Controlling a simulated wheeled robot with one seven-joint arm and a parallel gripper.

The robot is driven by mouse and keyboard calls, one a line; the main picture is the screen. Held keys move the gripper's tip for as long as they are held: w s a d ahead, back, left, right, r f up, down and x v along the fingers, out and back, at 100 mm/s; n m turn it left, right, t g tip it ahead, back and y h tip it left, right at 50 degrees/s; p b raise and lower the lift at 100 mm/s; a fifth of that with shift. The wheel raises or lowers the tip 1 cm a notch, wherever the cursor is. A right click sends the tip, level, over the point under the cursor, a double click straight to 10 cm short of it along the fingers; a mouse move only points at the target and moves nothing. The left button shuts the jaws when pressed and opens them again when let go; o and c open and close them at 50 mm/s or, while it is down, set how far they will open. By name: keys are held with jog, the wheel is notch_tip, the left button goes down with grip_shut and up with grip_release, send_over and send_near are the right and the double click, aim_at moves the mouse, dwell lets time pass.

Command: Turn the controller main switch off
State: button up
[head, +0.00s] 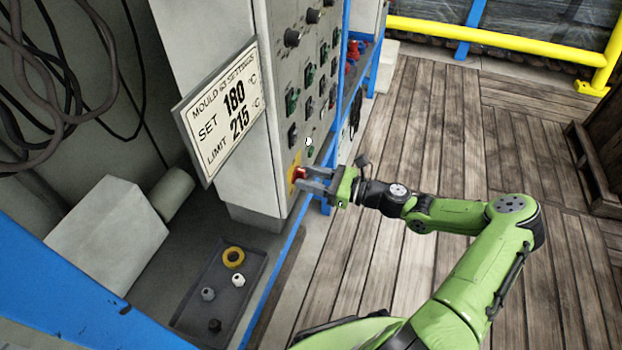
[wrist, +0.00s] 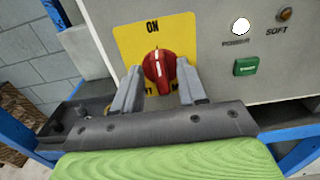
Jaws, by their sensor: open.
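The main switch is a red rotary knob (wrist: 159,70) on a yellow plate (wrist: 176,30), low on the front of the grey controller cabinet (head: 222,75). In the wrist view its ridge stands about upright, towards the word ON at the top of the plate; the lower lettering is partly hidden by my fingers. In the head view the red knob (head: 299,173) shows at the fingertips. My gripper (wrist: 157,78) is open, with one finger on each side of the knob. I cannot tell whether the fingers touch it. It also shows in the head view (head: 305,176).
A green button (wrist: 246,66), a white lamp (wrist: 240,25) and an amber lamp (wrist: 285,14) sit right of the plate. A settings sign (head: 222,112) hangs on the cabinet's side. A dark tray (head: 258,262) with small parts lies below.

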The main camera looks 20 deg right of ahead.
grip_shut()
jog(key=shift+n, duration=0.4)
jog(key=n+p, duration=0.1)
jog(key=n, duration=0.2)
jog(key=shift+s+n+p, duration=0.1)
jog(key=shift+n+p, duration=0.25)
jog(key=shift+n, duration=0.05)
jog(key=n, duration=0.4)
jog(key=shift+s+f, duration=0.1)
jog(key=shift+f, duration=0.05)
jog(key=shift+a+f+n+b, duration=0.1)
jog(key=shift+n+b, duration=0.5)
jog(key=shift+n, duration=1.65)
jog(key=shift+f+n+b, duration=0.1)
jog(key=shift+n+b, duration=0.5)
jog(key=shift+n, duration=1.95)
